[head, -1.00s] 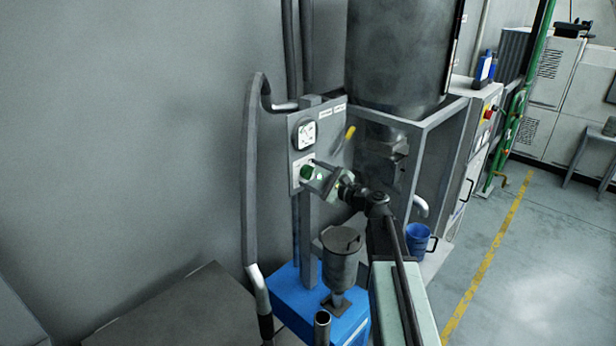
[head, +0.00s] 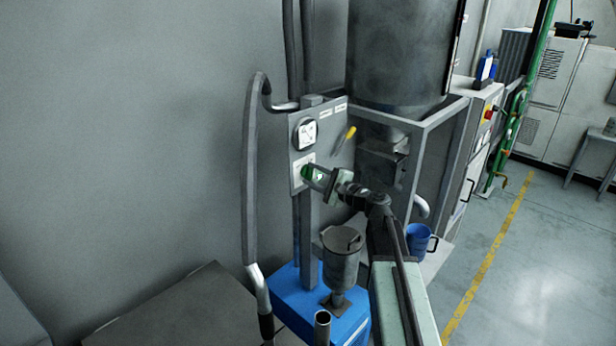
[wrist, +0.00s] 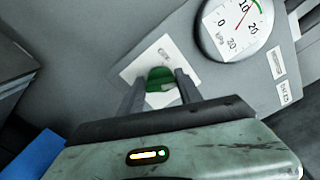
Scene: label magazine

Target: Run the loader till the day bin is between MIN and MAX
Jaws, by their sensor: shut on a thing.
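A green knob (head: 306,172) sits on a white plate on the grey panel (head: 327,150). My gripper (head: 314,177) is shut on the knob, reaching in from the right. In the wrist view the two fingers stand on either side of the green knob (wrist: 159,78). A round gauge (head: 307,133) is above the knob. It shows at the top right of the wrist view (wrist: 238,22), marked in kPa, with a red needle pointing up and right. A large grey cylinder (head: 402,50) stands behind. I cannot make out MIN or MAX marks or any fill level.
A yellow-handled lever (head: 346,137) is on the panel right of the gauge. A small grey hopper (head: 341,262) stands on a blue base (head: 288,293) below. A hose (head: 250,180) runs down left. The floor at right is open.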

